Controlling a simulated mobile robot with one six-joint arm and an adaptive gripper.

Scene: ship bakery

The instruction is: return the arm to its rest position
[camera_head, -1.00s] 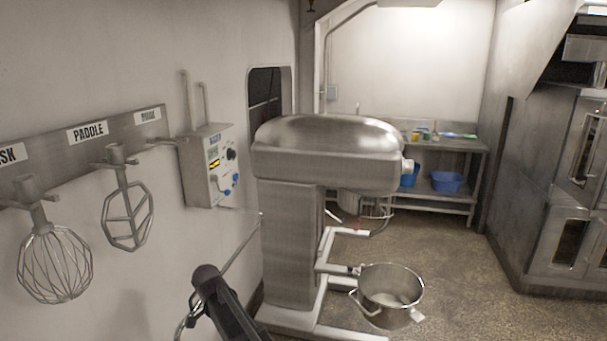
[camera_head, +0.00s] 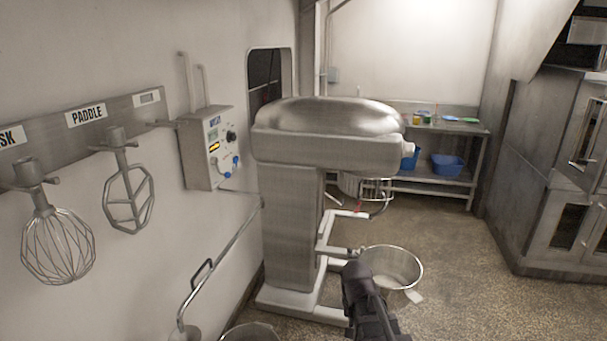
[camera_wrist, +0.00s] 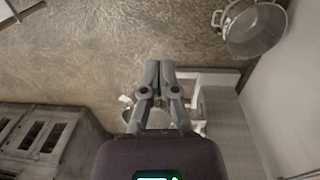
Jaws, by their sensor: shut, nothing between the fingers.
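My gripper (camera_wrist: 160,68) shows in the wrist view with its two grey fingers close together and nothing between them. It is over the brown speckled floor, and a metal bowl (camera_wrist: 180,118) is partly hidden behind it. In the head view a dark part of my arm rises from the bottom edge, in front of the mixer bowl (camera_head: 400,262). I cannot make out the fingers there.
The steel mixer (camera_head: 295,215) stands ahead. A whisk (camera_head: 57,245) and a paddle (camera_head: 128,200) hang on the left wall rack (camera_head: 50,137). A control box (camera_head: 207,150) and a rail (camera_head: 225,255) are close by. Ovens (camera_head: 560,200) stand right; floor between is open.

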